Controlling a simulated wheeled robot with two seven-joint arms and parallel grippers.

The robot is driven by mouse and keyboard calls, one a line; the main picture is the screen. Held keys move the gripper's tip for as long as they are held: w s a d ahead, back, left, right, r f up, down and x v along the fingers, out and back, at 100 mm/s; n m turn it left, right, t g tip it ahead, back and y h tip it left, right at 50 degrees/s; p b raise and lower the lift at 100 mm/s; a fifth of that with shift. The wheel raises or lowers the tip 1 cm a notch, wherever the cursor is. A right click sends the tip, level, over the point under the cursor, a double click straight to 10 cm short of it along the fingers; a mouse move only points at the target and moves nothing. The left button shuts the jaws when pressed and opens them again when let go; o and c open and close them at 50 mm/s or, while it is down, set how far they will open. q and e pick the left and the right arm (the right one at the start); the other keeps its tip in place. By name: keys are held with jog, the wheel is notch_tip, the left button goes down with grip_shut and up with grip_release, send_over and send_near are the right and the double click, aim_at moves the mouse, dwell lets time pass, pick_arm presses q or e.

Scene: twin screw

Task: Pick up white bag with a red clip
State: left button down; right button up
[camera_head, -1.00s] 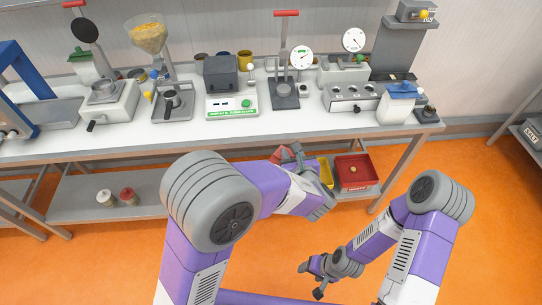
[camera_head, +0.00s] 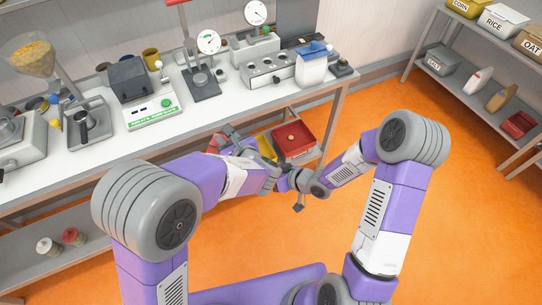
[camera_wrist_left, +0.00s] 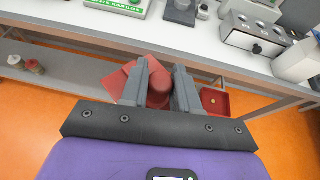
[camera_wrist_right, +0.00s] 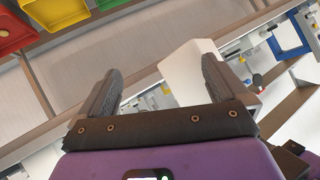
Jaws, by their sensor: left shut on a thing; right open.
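A small white bag (camera_head: 478,80) stands on the lower shelf of the rack at the far right; its red clip is too small to make out surely. Another white bag with a blue clip (camera_head: 312,66) stands on the bench. My left gripper (camera_head: 230,134) is by the bench's front edge. In the left wrist view its fingers (camera_wrist_left: 158,88) are shut on a red object (camera_wrist_left: 157,92), partly hidden between them. My right gripper (camera_head: 292,197) is low in front of the bench. In the right wrist view its fingers (camera_wrist_right: 160,85) are open, with a pale block (camera_wrist_right: 188,72) beyond them.
A red bin (camera_head: 294,140) and a yellow bin (camera_head: 266,145) sit under the bench. The bench (camera_head: 120,160) carries scales and gauges. The right rack (camera_head: 455,95) holds labelled boxes and other bags. Orange floor (camera_head: 480,230) between is clear.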

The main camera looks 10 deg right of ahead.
notch_tip(320, 180, up, 12)
jog(key=n+g+y, duration=0.2)
jog(key=n+y, duration=0.2)
jog(key=n, duration=0.4)
jog(key=x, duration=1.1)
jog(key=shift+f, duration=0.4)
pick_arm(q)
jog(key=shift+d, duration=0.1)
pick_arm(e)
jog(key=c, duration=1)
pick_arm(q)
jog(key=c, duration=0.8)
grip_release()
pick_arm(e)
jog(key=shift+c, duration=0.2)
pick_arm(q)
jog(key=shift+o, duration=0.2)
